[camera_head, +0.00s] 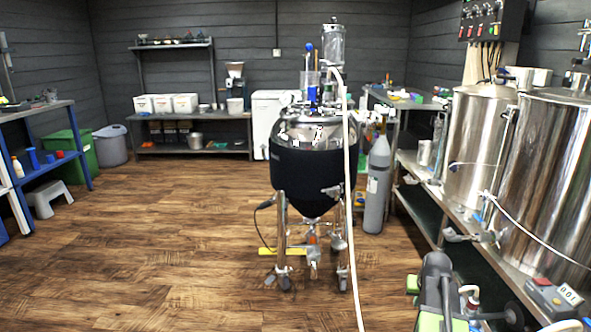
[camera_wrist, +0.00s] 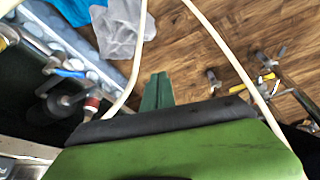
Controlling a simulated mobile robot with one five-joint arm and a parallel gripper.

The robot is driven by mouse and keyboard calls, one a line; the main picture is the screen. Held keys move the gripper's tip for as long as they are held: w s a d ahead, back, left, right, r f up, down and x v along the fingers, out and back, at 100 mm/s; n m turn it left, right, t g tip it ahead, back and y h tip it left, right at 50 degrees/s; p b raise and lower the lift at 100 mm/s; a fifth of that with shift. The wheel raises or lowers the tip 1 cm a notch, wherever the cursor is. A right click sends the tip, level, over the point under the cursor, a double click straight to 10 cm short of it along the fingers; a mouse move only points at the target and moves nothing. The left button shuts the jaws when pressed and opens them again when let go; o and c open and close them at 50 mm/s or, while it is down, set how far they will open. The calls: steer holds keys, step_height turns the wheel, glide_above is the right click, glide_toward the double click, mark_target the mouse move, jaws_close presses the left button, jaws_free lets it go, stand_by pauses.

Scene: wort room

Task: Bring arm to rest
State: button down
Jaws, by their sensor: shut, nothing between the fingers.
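My gripper (camera_wrist: 157,88) shows in the wrist view as two green fingers lying together beyond a dark band and a broad green body. The fingers are shut with nothing between them. They are over the wooden floor in that picture. In the head view, green and dark parts of my arm are at the lower right, by the steel bench; I cannot make out the fingertips there.
A black-jacketed steel fermenter (camera_head: 312,170) on wheeled legs stands mid-room, with a white hose (camera_head: 348,180) hanging before it. Steel kettles (camera_head: 545,180) and a grey gas cylinder (camera_head: 377,185) are to the right. The wooden floor (camera_head: 150,230) at left is clear.

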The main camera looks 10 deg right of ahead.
steer(key=w+a+n+y, duration=0.1)
steer(key=w+a+n, duration=0.1)
steer(key=a, duration=1.2)
steer(key=w+a+n+y, duration=0.1)
steer(key=w+a+n, duration=0.15)
steer(key=a, duration=1.05)
steer(key=s+a+f+n+g, duration=0.1)
steer(key=s+a+g, duration=0.3)
steer(key=s+a, duration=0.65)
step_height(320, 180, up, 38)
steer(key=p, duration=3.8)
steer(key=shift+w+a, duration=0.3)
steer(key=shift+w, duration=0.05)
steer(key=shift+f, duration=0.1)
